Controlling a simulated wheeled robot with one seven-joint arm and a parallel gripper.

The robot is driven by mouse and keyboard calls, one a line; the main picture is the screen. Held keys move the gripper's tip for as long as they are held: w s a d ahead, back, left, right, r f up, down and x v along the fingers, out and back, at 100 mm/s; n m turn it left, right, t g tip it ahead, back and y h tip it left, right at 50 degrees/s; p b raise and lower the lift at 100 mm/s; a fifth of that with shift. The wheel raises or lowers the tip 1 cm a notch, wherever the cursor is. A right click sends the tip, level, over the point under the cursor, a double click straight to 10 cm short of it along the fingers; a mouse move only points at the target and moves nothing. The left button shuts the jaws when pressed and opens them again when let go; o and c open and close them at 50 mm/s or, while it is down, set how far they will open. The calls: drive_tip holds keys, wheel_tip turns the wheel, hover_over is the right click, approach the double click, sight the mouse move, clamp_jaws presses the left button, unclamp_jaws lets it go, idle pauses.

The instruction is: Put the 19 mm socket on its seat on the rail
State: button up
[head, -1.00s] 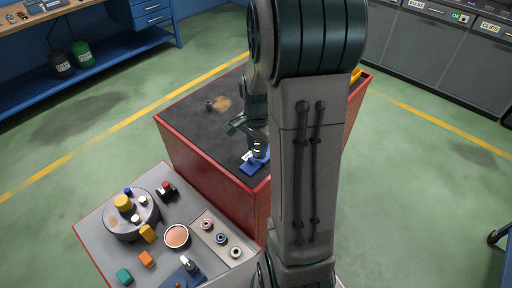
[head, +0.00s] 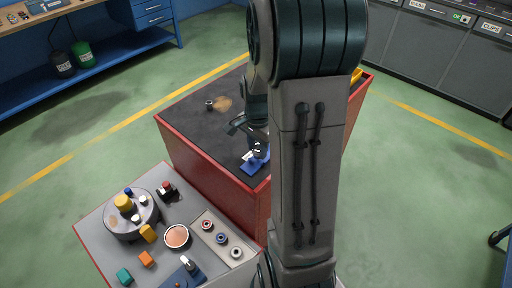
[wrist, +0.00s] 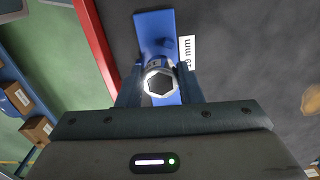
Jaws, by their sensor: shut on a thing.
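The 19 mm socket (wrist: 160,84) is a shiny metal ring with a dark hexagonal opening, seen end-on in the wrist view. My gripper (wrist: 160,88) is shut on it, with a finger on each side. The blue rail (wrist: 155,24) lies directly under the socket, and a white label reading "19 mm" (wrist: 187,64) is beside it. The socket hides the seat, so I cannot tell whether it touches or sits on it. In the head view, the rail (head: 254,165) is near the front edge of the dark bench top, under my gripper (head: 258,147).
The dark bench top (head: 195,125) has a red rim. A grey side table (head: 100,222) in front holds several coloured blocks and a round turntable (head: 122,228). The middle of the bench top is clear.

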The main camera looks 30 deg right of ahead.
drive_tip(key=shift+f+b, duration=0.9)
drive_tip(key=shift+f, duration=0.1)
idle(1.7)
drive_tip(key=o, duration=1.1)
drive_tip(key=shift+s, duration=0.1)
drive_tip(key=shift+f, duration=0.1)
drive_tip(key=shift+o, duration=1)
